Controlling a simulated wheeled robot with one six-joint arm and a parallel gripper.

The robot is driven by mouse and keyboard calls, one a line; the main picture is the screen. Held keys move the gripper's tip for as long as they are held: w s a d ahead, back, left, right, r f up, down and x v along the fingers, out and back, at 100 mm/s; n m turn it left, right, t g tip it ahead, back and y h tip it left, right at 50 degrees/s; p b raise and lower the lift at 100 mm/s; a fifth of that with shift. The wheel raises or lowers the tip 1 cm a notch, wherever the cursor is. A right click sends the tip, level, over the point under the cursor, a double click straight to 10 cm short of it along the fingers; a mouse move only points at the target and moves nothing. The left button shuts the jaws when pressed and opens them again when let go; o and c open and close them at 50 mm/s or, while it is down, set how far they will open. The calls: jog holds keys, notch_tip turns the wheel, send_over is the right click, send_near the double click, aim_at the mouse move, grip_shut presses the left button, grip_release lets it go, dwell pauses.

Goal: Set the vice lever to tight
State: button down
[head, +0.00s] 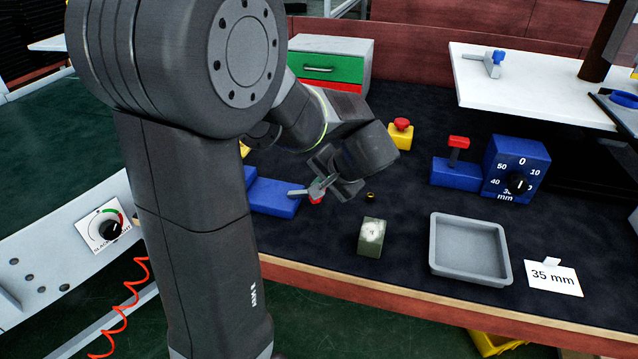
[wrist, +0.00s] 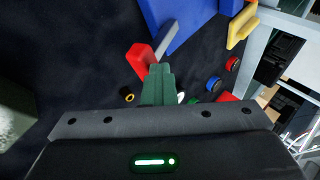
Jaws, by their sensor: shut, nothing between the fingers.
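A blue block (head: 275,197), which looks like the vice, lies on the dark bench mat, partly hidden behind my arm. A small red part (head: 316,201) shows at its right end, close under my gripper. In the wrist view a blue body (wrist: 180,22) carries a red bar-like part (wrist: 138,57) and a thin grey strip (wrist: 166,40). I cannot tell which part is the lever or its setting. My gripper (head: 320,187) is shut and empty; its green fingers (wrist: 158,84) reach beside the red part. I cannot tell whether they touch it.
A pale-topped block (head: 370,237), a grey tray (head: 468,250) and a "35 mm" card (head: 553,278) lie toward the front. A red-topped blue block (head: 456,172), a blue dial box (head: 516,168) and a yellow-and-red button (head: 401,133) stand farther back.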

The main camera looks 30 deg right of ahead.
jog(key=shift+s+f, duration=0.1)
jog(key=shift+f, duration=0.05)
jog(key=shift+r+p, duration=0.5)
jog(key=shift+r, duration=0.05)
jog(key=r, duration=0.1)
jog(key=r+p, duration=0.2)
jog(key=r, duration=0.1)
jog(key=shift+w+a, duration=0.25)
jog(key=shift+a, duration=0.1)
jog(key=p+v, duration=0.1)
jog(key=v, duration=0.7)
jog(key=shift+s, duration=0.55)
jog(key=shift+d, duration=0.15)
